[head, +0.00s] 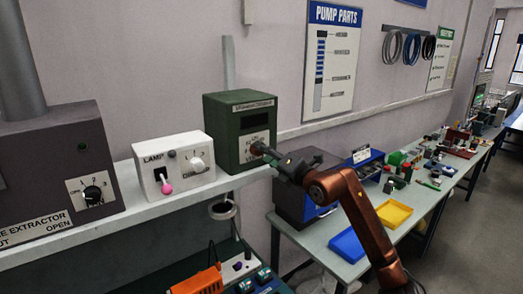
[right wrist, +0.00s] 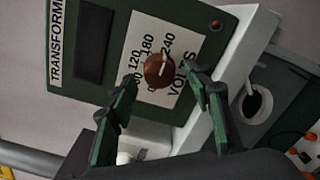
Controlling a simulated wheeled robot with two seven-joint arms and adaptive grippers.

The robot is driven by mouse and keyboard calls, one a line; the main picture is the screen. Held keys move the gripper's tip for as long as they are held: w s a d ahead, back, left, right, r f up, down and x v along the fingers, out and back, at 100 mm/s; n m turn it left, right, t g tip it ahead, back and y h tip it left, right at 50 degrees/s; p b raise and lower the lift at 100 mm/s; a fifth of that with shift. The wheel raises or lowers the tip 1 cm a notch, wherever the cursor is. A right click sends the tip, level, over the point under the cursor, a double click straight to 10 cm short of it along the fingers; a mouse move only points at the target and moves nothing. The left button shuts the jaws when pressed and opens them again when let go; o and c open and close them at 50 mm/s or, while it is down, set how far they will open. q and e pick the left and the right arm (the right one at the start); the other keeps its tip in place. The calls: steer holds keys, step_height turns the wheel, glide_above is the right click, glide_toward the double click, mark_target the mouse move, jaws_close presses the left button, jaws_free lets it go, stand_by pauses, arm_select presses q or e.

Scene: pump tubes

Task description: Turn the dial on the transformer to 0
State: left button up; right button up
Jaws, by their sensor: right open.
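The transformer (head: 225,133) is a dark green box on the white shelf in the head view. It also fills the top of the right wrist view (right wrist: 122,17). Its round brown dial (right wrist: 158,70) sits on a white panel (right wrist: 150,32) marked VOLTS, with 120, 180 and 240 legible. A pale pointer line shows on the dial, but I cannot tell which number it points to. My right gripper (right wrist: 161,74) is open, its two fingers on either side of the dial. In the head view my right gripper (head: 264,151) covers part of the dial area. My left gripper is out of view.
A white lamp switch box (head: 183,147) with a pink-tipped lever stands left of the transformer on the shelf (head: 110,221). The dark extractor box (head: 40,150) is farther left. Below right, a bench holds a blue tray (head: 346,246) and a yellow tray (head: 394,213).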

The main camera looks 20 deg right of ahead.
steer(key=shift+x, duration=1.2)
steer(key=shift+c, duration=0.6)
steer(key=c, duration=1)
